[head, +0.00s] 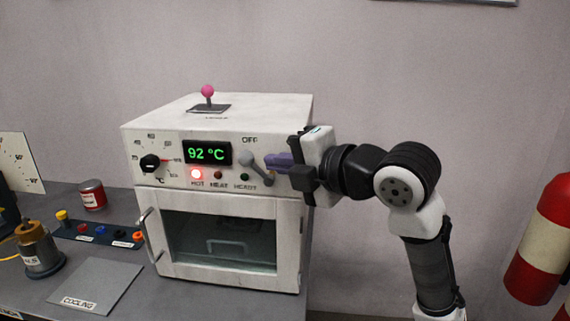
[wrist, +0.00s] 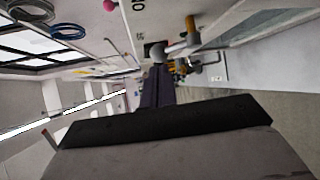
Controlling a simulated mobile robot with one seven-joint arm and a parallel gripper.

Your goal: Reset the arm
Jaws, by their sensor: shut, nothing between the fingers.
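My gripper (head: 268,162) is at the right side of the white oven's front panel, its purple fingers shut and empty, close to the grey lever knob. The lever (head: 256,168) sits beneath the OFF label; I cannot tell whether the fingers touch it. In the wrist view my fingers (wrist: 158,77) point toward the grey lever (wrist: 180,48). The oven (head: 218,195) shows 92 °C on a green display (head: 207,153), and its red HOT lamp (head: 196,174) is lit. The oven door (head: 221,238) is shut.
A COOLING plate (head: 95,287), a brass-topped weight (head: 38,248), a strip of coloured plugs (head: 99,234) and a red tin (head: 92,194) are on the bench left of the oven. A pink-knobbed lever (head: 208,94) stands on the oven top. A fire extinguisher (head: 541,240) is at the far right.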

